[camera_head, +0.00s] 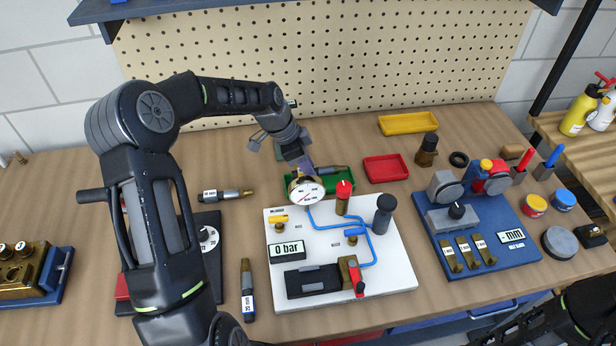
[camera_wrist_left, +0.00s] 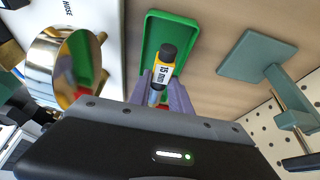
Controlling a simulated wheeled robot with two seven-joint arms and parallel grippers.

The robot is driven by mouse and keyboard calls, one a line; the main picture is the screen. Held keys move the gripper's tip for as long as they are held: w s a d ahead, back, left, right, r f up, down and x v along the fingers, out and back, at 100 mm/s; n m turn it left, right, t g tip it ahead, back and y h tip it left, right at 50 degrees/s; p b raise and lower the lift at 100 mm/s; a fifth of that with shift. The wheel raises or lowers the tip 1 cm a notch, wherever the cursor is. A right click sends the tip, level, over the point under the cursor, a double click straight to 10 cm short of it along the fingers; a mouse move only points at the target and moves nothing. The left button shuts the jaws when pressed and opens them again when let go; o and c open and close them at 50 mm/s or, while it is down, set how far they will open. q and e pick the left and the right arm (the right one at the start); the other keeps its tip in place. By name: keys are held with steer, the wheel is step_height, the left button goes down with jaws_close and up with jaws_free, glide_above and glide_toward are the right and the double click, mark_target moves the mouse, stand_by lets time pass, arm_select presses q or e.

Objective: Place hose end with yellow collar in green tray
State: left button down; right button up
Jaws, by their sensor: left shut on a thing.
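My left gripper (camera_head: 308,168) is shut on a hose end, above the near-back middle of the bench. In the left wrist view the hose end with yellow collar (camera_wrist_left: 164,73) sits between the purple fingers (camera_wrist_left: 164,92), with a "15 mm" label and a black tip pointing away. It also shows in the head view (camera_head: 332,170), over the green tray (camera_head: 342,186). In the left wrist view the green tray (camera_wrist_left: 192,27) lies behind the tip. I cannot tell whether the hose end touches the tray floor. Only dark parts of my right arm show at the bottom right.
A pressure gauge (camera_head: 306,191) on the white board (camera_head: 400,270) stands close in front of the gripper. Two other hose ends (camera_head: 226,195) (camera_head: 248,290) lie left of the board. A red tray (camera_head: 386,167) and yellow tray (camera_head: 408,123) are to the right.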

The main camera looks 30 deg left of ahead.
arm_select(q)
steer(key=shift+f+b, duration=0.6)
steer(key=shift+f, duration=1.3)
steer(key=shift+f, duration=0.15)
steer(key=c, duration=1.5)
jaws_free()
